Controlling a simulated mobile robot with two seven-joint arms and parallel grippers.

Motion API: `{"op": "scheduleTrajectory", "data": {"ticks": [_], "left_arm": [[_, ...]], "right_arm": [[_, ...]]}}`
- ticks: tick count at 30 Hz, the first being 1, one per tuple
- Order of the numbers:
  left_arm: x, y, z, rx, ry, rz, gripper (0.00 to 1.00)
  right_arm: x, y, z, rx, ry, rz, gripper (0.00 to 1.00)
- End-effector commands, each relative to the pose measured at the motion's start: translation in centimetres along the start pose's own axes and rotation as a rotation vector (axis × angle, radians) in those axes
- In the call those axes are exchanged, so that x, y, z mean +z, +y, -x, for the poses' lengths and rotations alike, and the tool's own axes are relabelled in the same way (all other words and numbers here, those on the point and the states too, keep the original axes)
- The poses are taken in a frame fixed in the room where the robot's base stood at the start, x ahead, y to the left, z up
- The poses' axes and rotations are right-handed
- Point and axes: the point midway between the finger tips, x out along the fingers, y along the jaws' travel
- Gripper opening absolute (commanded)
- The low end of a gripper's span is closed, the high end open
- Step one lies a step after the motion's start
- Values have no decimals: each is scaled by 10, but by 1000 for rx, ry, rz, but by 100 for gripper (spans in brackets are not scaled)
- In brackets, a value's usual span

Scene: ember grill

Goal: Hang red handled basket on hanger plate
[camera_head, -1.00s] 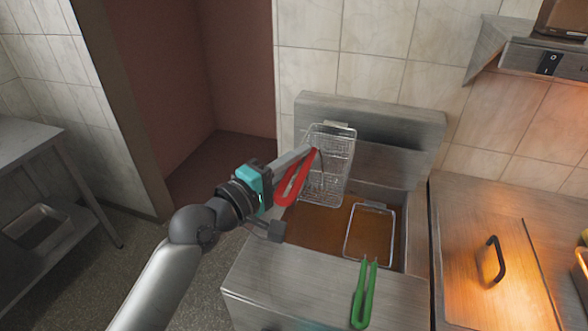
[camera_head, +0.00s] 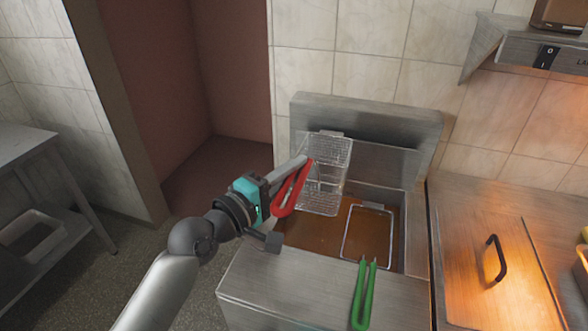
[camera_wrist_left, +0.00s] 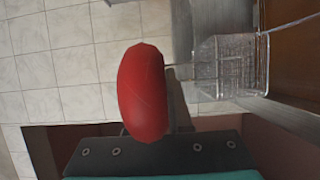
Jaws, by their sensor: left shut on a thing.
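The red handled basket is a wire mesh basket (camera_head: 326,180) with a red handle (camera_head: 289,192). My left gripper (camera_head: 296,170) is shut on the red handle and holds the basket up over the left side of the fryer. In the left wrist view the red handle (camera_wrist_left: 143,92) fills the middle and the mesh basket (camera_wrist_left: 230,65) is beyond it. The hanger plate seems to be the upright metal back (camera_head: 385,150) of the fryer, behind the basket. I cannot tell whether the basket touches it. My right gripper is not in view.
A second basket with a green handle (camera_head: 364,292) sits in the right side of the fryer, in brown oil (camera_head: 305,232). A steel counter with a black-handled lid (camera_head: 475,250) adjoins on the right. A steel shelf table (camera_head: 25,145) stands at the left.

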Motion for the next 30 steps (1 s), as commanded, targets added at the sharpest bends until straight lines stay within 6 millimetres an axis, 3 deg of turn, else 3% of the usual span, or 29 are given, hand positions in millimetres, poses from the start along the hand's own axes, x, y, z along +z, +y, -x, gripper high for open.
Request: {"op": "scheduleTrajectory", "data": {"ticks": [18,19,27,30], "left_arm": [[0,-12,0,5,1,-1,0],[0,-12,0,4,1,-1,20],[0,-12,0,2,1,-1,50],[0,-12,0,2,1,-1,52]], "right_arm": [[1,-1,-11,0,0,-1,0],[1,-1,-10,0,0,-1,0],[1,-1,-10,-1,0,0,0],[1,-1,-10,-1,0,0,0]]}}
